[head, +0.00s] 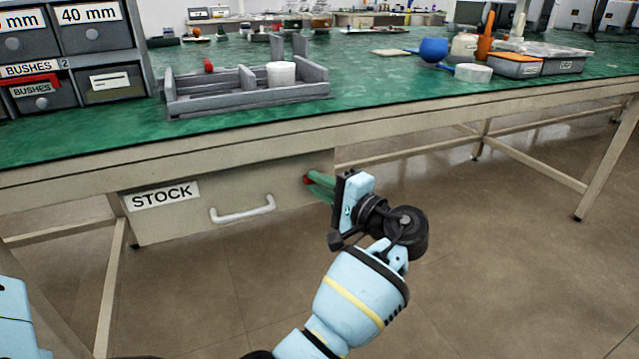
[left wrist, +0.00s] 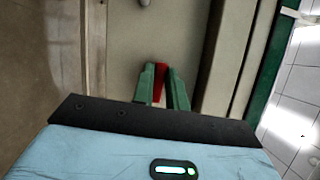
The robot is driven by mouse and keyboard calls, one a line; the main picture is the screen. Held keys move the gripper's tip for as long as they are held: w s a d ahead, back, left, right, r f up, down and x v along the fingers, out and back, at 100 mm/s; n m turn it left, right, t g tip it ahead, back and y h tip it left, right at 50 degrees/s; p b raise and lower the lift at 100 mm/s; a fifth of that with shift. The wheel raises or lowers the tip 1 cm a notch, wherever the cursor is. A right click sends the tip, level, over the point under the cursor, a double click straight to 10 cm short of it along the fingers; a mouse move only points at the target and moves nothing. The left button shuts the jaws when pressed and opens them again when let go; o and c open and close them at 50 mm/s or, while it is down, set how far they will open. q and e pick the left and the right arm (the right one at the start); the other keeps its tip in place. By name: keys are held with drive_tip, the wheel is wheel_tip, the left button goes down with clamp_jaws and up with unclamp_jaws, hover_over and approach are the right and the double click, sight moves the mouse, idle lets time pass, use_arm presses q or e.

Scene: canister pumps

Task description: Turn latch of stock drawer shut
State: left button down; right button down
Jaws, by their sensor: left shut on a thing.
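The stock drawer (head: 165,222) is under the green bench top, with a STOCK label and a white handle (head: 243,210). Its front looks flush with the bench frame. The red latch (head: 307,180) is at the right end of the drawer front, mostly hidden by the fingers. My left gripper (head: 317,184) reaches it with green fingers. In the left wrist view, the red latch (left wrist: 160,78) lies between the two fingers, which are shut on it. Its exact turn angle is hard to tell. My right gripper is not in view.
On the bench (head: 400,85) stand a grey rack (head: 250,98) with a white cup (head: 281,74), labelled bins (head: 95,35) at left, and a blue ball-shaped thing (head: 433,50) and grey boxes (head: 560,66) at right. The floor (head: 480,260) in front is clear.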

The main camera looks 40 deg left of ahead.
use_arm(q)
drive_tip(key=shift+n, duration=0.6)
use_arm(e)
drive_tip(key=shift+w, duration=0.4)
use_arm(q)
drive_tip(key=c, duration=1.5)
unclamp_jaws()
drive_tip(key=shift+o, duration=0.5)
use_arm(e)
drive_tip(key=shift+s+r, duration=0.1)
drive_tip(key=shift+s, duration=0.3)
use_arm(q)
drive_tip(key=shift+d, duration=0.1)
